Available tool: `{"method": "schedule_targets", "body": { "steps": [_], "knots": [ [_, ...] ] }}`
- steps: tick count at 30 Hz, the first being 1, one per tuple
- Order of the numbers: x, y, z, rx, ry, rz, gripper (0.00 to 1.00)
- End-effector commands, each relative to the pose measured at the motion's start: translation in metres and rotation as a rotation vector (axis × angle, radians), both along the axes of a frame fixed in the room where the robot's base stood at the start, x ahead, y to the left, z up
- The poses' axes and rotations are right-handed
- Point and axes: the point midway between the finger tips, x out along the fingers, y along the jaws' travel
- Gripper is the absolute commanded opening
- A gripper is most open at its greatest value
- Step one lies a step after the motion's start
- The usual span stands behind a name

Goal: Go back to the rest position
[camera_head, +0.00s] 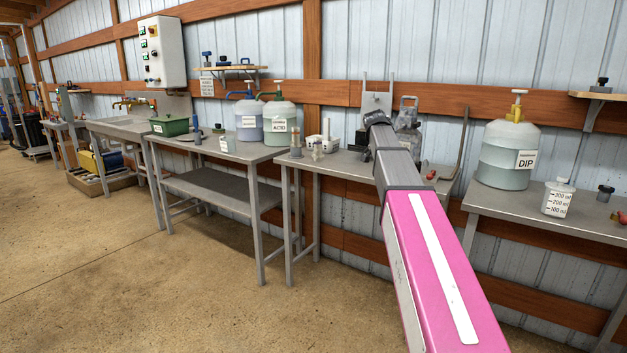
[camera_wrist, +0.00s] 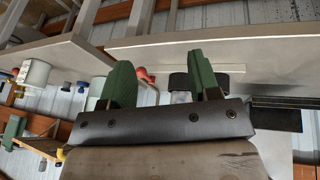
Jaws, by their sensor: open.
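My gripper (camera_wrist: 160,64) shows in the wrist view as two green fingers standing apart on a dark bar. The gap between them holds nothing. In the head view my pink and grey arm reaches forward from the lower right to the middle table; the gripper itself cannot be made out there. The wrist view is turned over, with grey table tops (camera_wrist: 215,45) running across its upper part, beyond the fingers. No contact between the fingers and anything is visible.
The floor (camera_head: 130,270) at left is clear.

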Motion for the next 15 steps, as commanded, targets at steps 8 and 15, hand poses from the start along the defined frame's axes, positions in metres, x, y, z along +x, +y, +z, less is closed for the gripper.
{"method": "schedule_targets", "body": {
  "steps": [8,15],
  "knots": [
    [-0.018,0.008,-0.05,0.023,0.036,0.073,0.56],
    [-0.049,0.02,-0.122,0.061,0.089,0.182,0.56]
  ]
}}
